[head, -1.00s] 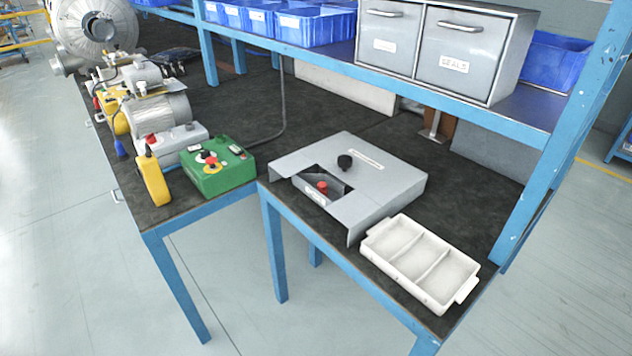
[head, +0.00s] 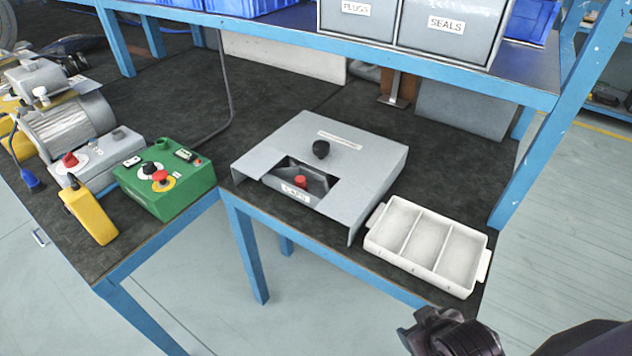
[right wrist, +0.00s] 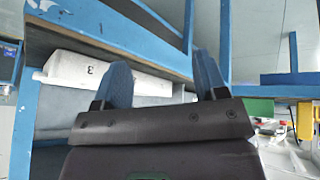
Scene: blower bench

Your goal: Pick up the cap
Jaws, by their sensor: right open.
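A red cap (head: 301,181) sits in the dark recessed opening of a grey sloped box (head: 365,165) on the bench. A label that seems to read CAPS is on the front of the opening. A black knob (head: 321,149) stands on top of the box. My right gripper (right wrist: 162,80) is open and empty in the right wrist view, its two blue fingers apart. In the head view my dark right gripper and wrist show at the bottom right, in front of the bench and well short of the cap. My left gripper is not in view.
A white three-compartment tray (head: 376,246) lies right of the box; it also shows in the right wrist view (right wrist: 120,78). A green control box (head: 190,195) and yellow pendant (head: 90,215) stand left. A blue shelf (head: 430,78) with drawers overhangs the back.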

